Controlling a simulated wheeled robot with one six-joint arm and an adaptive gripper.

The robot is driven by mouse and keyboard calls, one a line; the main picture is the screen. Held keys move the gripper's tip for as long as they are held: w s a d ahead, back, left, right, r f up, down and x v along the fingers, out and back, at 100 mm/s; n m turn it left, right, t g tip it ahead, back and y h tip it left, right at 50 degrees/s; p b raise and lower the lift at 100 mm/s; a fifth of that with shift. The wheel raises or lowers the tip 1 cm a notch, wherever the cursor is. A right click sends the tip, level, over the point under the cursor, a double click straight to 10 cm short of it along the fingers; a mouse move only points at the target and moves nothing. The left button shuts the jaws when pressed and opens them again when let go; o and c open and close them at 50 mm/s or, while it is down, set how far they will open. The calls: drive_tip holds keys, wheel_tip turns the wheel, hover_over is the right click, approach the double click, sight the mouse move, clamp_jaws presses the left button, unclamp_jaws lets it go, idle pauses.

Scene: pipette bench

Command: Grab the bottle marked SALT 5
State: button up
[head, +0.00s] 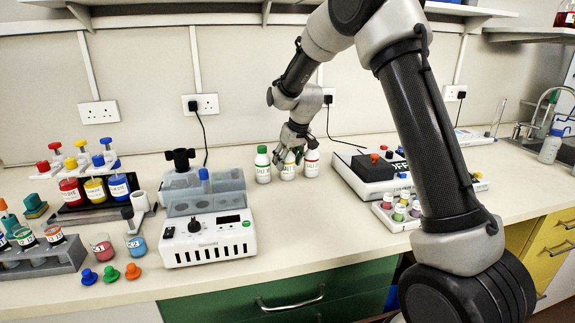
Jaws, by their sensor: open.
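Three small white bottles with printed labels stand in a row on the bench by the wall. The left bottle (263,168) has a green cap and the right bottle (312,164) has a red cap. The middle bottle (288,172) stands between them, its cap mostly hidden by my gripper. The label numbers are too small to read surely, so I cannot tell which bottle is SALT 5. My gripper (290,157) points down, open, with its fingers at the top of the middle bottle. I cannot tell whether they touch it.
A white device with a clear cover (208,238) stands left of the bottles. A white device with a black top (372,171) stands to the right, with a rack of small vials (392,219) before it. The bench (305,215) is clear in front of the bottles.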

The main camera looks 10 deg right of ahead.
drive_tip(key=c, duration=0.9)
